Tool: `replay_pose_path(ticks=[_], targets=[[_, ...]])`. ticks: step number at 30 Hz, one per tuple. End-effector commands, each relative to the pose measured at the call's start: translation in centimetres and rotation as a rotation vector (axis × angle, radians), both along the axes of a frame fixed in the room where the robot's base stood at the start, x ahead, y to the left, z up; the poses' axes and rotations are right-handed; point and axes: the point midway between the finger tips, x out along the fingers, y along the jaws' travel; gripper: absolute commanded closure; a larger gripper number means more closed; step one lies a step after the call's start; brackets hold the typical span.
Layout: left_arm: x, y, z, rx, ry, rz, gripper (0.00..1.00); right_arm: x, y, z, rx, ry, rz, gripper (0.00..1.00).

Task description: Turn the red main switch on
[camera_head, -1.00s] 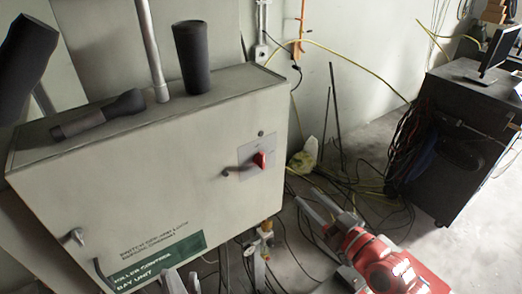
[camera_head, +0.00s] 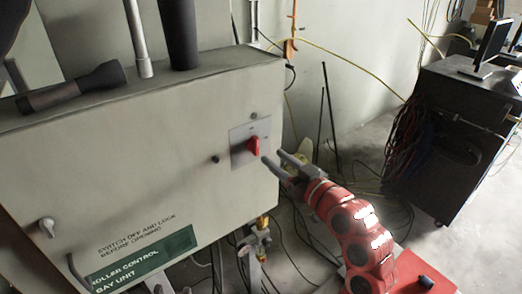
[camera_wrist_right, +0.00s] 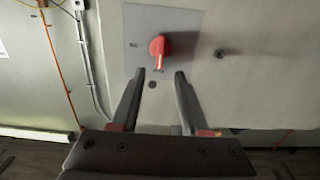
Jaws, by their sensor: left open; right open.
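The red main switch (camera_head: 253,146) is a red knob on a grey plate on the front of the pale control cabinet (camera_head: 120,170). In the right wrist view the red knob (camera_wrist_right: 158,47) stands upright on its plate. My right gripper (camera_head: 274,157) is open, its fingertips just right of and below the knob in the head view. In the wrist view its fingertips (camera_wrist_right: 160,74) lie either side of the knob's line, with the knob just beyond them; contact cannot be told. Only the grey fingertips of my left gripper (camera_head: 172,289) show at the bottom edge, apart and empty.
A black flashlight (camera_head: 75,88) lies on the cabinet top beside a dark cylinder (camera_head: 180,35) and a pipe. A door handle (camera_head: 46,227) sticks out at lower left. A black cart (camera_head: 465,130) with a monitor stands right; cables lie on the floor between.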

Motion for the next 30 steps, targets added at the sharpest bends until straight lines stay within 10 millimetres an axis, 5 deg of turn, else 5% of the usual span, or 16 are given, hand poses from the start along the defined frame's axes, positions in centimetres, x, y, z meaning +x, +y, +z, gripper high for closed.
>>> replay_pose_path(ticks=[10, 23, 30], targets=[[0.0, 0.0, 3.1, 0.000, -0.001, 0.000, 0.50, 4.7, 3.4, 0.5, 0.000, 0.000, 0.000, 0.55], [0.0, 0.0, 3.3, 0.000, 0.000, 0.000, 0.50, 5.6, 4.0, 0.2, 0.000, -0.003, -0.002, 0.55], [0.0, 0.0, 3.3, 0.000, -0.001, 0.000, 0.50, 5.6, 4.0, 0.2, 0.000, -0.002, -0.002, 0.95]])
